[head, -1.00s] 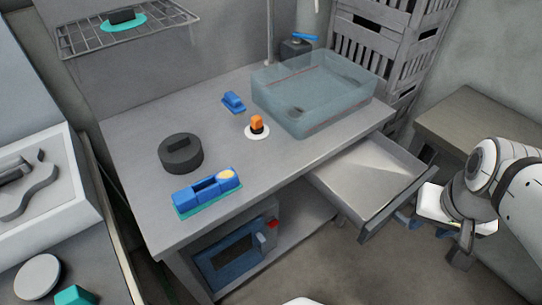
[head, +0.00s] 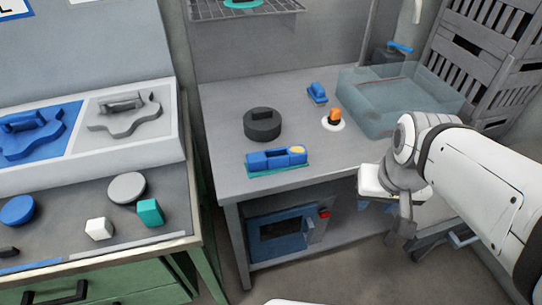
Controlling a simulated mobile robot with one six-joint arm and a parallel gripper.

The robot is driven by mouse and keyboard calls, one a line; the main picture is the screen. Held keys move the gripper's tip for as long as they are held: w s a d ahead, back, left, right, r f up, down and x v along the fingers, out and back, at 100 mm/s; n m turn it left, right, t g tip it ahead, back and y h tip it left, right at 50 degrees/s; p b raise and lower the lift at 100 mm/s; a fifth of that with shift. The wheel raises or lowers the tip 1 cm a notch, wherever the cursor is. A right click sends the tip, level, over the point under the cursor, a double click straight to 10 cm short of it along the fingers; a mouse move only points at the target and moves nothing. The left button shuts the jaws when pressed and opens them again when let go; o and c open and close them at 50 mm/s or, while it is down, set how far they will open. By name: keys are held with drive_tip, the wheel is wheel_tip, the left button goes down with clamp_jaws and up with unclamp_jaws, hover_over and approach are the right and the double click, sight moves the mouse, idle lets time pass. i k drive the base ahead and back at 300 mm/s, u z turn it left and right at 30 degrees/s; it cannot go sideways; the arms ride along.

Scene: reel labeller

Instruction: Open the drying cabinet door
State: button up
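The drying cabinet (head: 276,243) appears to be the blue box with a dark window on the shelf under the grey bench. Its door looks closed. A pale part, perhaps a handle, and a red part (head: 324,213) show at its right side. My gripper (head: 404,222) hangs in front of the bench, to the right of the cabinet and apart from it. I cannot make out its fingers well enough to tell whether it is open or shut.
The bench top (head: 225,110) bears a dark round lidded thing (head: 262,125), a blue block set (head: 272,161), an orange-topped piece (head: 335,117) and a clear basin (head: 385,100). A green drawer unit (head: 130,275) stands left. Floor shows between them.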

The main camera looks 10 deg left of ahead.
sight(277, 235)
drive_tip(key=z, duration=1.3)
drive_tip(key=k, duration=1.45)
drive_tip(key=u, duration=0.85)
drive_tip(key=i, duration=1)
